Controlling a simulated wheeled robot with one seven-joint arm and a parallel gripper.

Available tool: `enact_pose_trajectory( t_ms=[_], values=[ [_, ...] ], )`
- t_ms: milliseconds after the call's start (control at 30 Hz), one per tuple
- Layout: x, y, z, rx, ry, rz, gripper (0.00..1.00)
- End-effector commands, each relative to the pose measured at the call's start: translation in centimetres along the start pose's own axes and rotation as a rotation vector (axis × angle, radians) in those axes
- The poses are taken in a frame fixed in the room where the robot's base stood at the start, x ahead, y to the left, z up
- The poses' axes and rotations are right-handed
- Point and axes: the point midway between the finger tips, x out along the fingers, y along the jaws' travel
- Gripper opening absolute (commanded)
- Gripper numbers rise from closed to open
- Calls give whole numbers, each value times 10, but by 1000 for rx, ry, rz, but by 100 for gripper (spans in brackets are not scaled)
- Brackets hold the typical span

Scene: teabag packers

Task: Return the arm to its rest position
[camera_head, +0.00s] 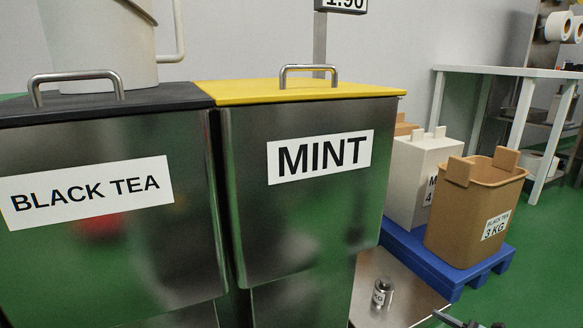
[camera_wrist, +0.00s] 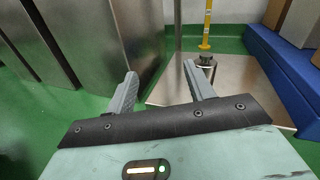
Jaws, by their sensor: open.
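My gripper (camera_wrist: 160,90) is open and empty in the wrist view, its two grey fingers spread apart over the green floor and the edge of a metal plate. In the head view only a small dark part of my arm shows at the bottom right edge. A small metal weight (camera_head: 382,293) stands on the steel plate (camera_head: 405,298). The weight also shows in the wrist view (camera_wrist: 206,66), just beyond the right finger and partly hidden by it.
Steel bins labelled BLACK TEA (camera_head: 100,250) and MINT (camera_head: 300,220) stand on the left, lids closed. A blue pallet (camera_head: 470,277) holds a brown tub (camera_head: 470,225) and a white tub (camera_head: 410,175). A white table (camera_head: 490,71) stands behind. Green floor is open at right.

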Motion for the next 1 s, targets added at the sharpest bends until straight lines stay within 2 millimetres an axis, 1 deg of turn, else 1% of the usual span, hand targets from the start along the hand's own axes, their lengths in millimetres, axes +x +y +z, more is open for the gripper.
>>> enact_pose_trajectory(
  t_ms=[33, 67, 167, 267, 300, 367, 400, 467, 500, 567, 600, 667, 700, 800, 867, 1000],
  values=[
    [8, 5, 16, -26, -1, 58, 53],
    [12, 9, 24, -40, -1, 92, 53],
    [28, 24, 54, -98, -3, 228, 53],
    [45, 48, 92, -178, -2, 404, 53],
    [52, 61, 110, -218, -2, 489, 53],
    [60, 82, 138, -286, -1, 626, 53],
    [64, 97, 155, -333, 1, 716, 53],
    [67, 119, 180, -406, 3, 848, 53],
    [68, 134, 196, -455, 5, 933, 53],
    [68, 155, 219, -536, 7, 1058, 53],
    [66, 168, 233, -591, 8, 1140, 53],
    [62, 188, 254, -680, 9, 1258, 53],
    [58, 200, 268, -740, 9, 1334, 53],
    [47, 228, 300, -903, 7, 1514, 53],
    [39, 242, 318, -1008, 3, 1613, 53],
    [18, 268, 358, -1278, -13, 1814, 53]
  ],
)
